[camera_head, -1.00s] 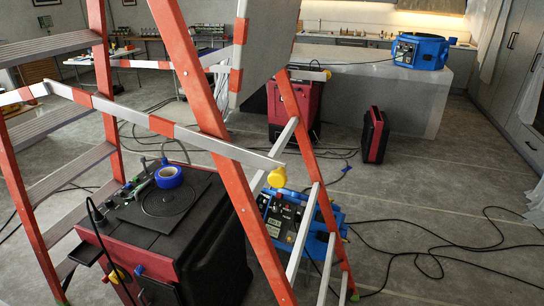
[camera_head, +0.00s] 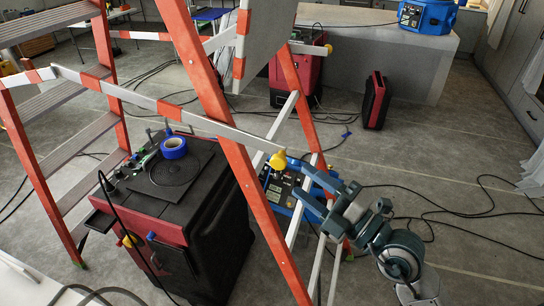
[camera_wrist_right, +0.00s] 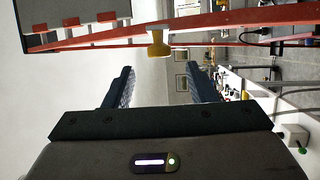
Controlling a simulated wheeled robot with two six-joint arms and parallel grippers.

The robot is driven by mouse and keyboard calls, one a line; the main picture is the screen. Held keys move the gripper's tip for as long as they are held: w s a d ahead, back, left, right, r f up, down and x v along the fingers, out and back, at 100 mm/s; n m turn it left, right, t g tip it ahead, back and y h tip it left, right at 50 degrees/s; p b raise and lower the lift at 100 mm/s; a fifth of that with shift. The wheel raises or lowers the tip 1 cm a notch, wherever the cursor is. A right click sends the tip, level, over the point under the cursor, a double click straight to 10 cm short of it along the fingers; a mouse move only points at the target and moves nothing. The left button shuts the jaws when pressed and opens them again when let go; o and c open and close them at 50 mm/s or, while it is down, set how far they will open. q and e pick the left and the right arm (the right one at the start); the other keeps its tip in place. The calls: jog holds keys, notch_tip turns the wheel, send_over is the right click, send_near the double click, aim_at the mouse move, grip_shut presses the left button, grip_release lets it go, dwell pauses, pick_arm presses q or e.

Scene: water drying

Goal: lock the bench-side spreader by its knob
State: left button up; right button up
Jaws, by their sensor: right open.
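The orange stepladder has two striped spreader bars. The near spreader (camera_head: 215,127) slopes to a yellow knob (camera_head: 278,160) at its right end. The far spreader (camera_head: 221,36) ends in another yellow knob (camera_head: 328,48). I cannot tell which spreader is the bench-side one. My right gripper (camera_head: 299,178) is open, its fingers just right of and below the near knob in the head view. In the right wrist view a yellow knob (camera_wrist_right: 158,42) shows beyond and between the open fingertips (camera_wrist_right: 157,68), with nothing seen held. My left gripper is not in view.
A red and black machine (camera_head: 190,215) with blue tape (camera_head: 173,147) on top stands beneath the near spreader. A blue device (camera_head: 285,190) sits behind the ladder leg by my right gripper. Black cables lie on the floor at right. A grey island (camera_head: 390,65) stands behind.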

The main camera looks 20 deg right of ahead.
aim_at(272, 158)
jog(key=p+x, duration=0.1)
jog(key=x, duration=0.7)
jog(key=shift+w+a+r, duration=0.1)
jog(key=shift+w+a, duration=0.05)
jog(key=shift+w, duration=0.2)
jog(key=shift+w+a+p, duration=0.3)
jog(key=shift+w+a, duration=0.05)
jog(key=shift+w, duration=0.05)
jog(key=shift+c, duration=0.2)
grip_shut()
